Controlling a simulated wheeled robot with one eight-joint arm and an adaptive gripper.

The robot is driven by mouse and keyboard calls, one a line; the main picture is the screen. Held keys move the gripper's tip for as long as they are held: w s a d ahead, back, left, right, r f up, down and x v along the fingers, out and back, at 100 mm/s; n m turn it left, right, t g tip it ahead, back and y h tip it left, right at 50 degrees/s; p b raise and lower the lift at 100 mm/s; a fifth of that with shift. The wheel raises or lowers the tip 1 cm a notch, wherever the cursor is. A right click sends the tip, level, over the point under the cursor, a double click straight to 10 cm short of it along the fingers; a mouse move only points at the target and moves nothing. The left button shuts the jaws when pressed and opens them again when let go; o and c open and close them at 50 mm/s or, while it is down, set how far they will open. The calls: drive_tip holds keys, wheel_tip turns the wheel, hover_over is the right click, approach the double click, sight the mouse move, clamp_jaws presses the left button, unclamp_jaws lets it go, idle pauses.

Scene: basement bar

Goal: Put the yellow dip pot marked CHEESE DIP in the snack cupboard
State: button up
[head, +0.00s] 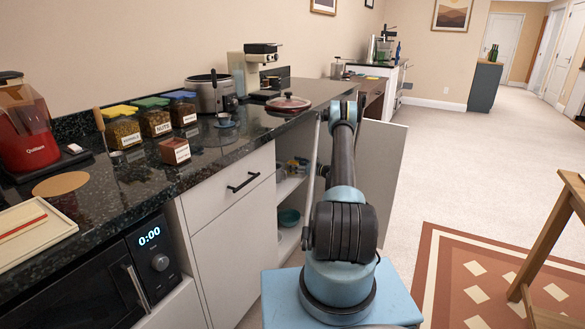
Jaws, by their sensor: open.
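The snack cupboard (288,190) is the open, shelved unit under the far part of the counter, just right of the white drawer and door. My arm reaches in front of it and bends down to its opening. My gripper (302,162) shows only as a small dark shape at the upper shelf, open and partly hidden by the cupboard edge and my arm. Small coloured items stand by it on that shelf, too small to identify. I cannot make out a yellow pot marked CHEESE DIP. A teal bowl (289,217) is on the lower shelf.
On the dark counter (110,200) stand labelled jars (155,118), a small red-brown labelled pot (174,151), a cooker (211,93), a coffee machine (262,68) and a lidded pan (288,103). A cupboard door (385,165) stands open at right.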

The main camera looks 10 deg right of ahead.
drive_tip(key=v, duration=1)
drive_tip(key=shift+s+d, duration=0.25)
